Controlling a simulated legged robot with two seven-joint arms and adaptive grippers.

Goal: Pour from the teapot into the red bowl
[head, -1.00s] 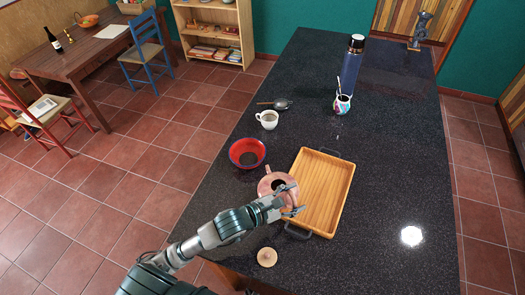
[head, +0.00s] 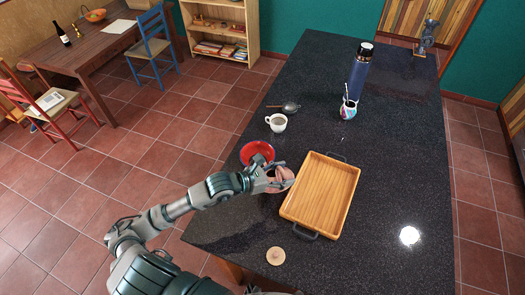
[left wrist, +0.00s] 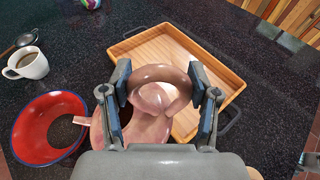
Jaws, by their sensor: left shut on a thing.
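The pink teapot (head: 285,175) is held by its handle in my left gripper (head: 272,178), beside the red bowl. In the left wrist view the teapot's looped handle (left wrist: 160,84) sits between the two fingers (left wrist: 163,100), and its spout (left wrist: 82,120) points left at the bowl's right rim. The red bowl (head: 256,150) has a blue rim and stands on the dark counter; it also shows in the left wrist view (left wrist: 32,125), with a dark round area inside. My gripper hides part of the bowl and teapot in the head view. I cannot tell how far the teapot is tilted.
A wooden tray (head: 320,195) lies right of the teapot. A round lid (head: 275,256) lies on the counter (head: 370,240) in front. A white cup (head: 277,123), a strainer (head: 290,107), a patterned cup (head: 348,110) and a blue flask (head: 358,75) stand farther back.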

